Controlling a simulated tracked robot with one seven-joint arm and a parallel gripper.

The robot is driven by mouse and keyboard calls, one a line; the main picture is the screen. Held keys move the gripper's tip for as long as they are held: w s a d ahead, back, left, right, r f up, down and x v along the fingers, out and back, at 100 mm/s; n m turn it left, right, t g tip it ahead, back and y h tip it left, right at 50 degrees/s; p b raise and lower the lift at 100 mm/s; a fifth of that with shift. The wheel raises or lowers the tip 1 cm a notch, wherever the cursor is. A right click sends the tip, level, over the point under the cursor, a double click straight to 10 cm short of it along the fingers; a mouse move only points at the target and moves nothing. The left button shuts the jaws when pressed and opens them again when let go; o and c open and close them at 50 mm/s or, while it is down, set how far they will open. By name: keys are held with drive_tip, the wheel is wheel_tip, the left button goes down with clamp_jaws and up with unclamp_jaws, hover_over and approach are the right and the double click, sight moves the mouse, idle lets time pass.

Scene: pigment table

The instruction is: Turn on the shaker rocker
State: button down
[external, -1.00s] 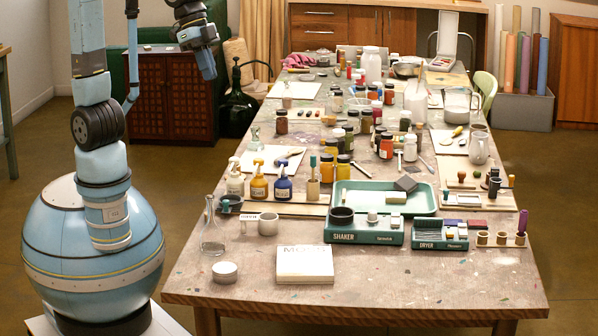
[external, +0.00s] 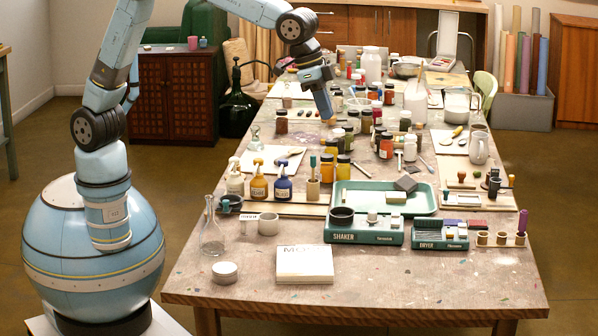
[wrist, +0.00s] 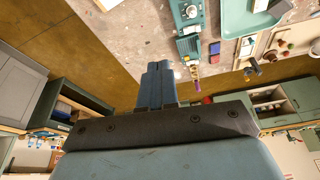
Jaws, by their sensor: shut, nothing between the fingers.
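The green shaker (external: 366,238) stands near the front of the table, with a dark round cup at its left and small pale parts on top. Its rocker is too small to tell apart. Part of the shaker also shows at the top of the wrist view (wrist: 186,22). My gripper (external: 331,121) is shut and empty, pointing down above the middle of the table, well behind and above the shaker. In the wrist view its closed blue fingers (wrist: 157,70) are apart from everything.
The green dryer (external: 439,237) stands right of the shaker. A green tray (external: 425,209) lies behind it. A white book (external: 305,265) lies in front, left. Paint jars (external: 385,146) and pump bottles (external: 283,187) crowd the middle. The front right tabletop (external: 440,285) is clear.

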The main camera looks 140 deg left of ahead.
drive_tip(key=n+g, duration=0.1)
drive_tip(key=n, duration=0.1)
hover_over(397, 214)
drive_tip(key=s+d, duration=0.2)
drive_tip(key=d, duration=0.2)
wheel_tip(397, 214, down, 14)
drive_tip(key=shift+a+r+y, duration=0.15)
drive_tip(key=shift+a+y, duration=0.1)
drive_tip(key=shift+y, duration=0.05)
drive_tip(key=shift+w, duration=0.1)
drive_tip(key=x, duration=0.8)
drive_tip(key=s+x, duration=0.1)
drive_tip(key=x, duration=0.3)
drive_tip(key=shift+d+f, duration=0.1)
drive_tip(key=shift+f, duration=0.95)
drive_tip(key=shift+s+a+f+h, duration=0.2)
drive_tip(key=shift+f+h, duration=0.2)
drive_tip(key=shift+w+d, duration=0.1)
drive_tip(key=shift+w+d+r, duration=0.25)
drive_tip(key=shift+w+d, duration=0.2)
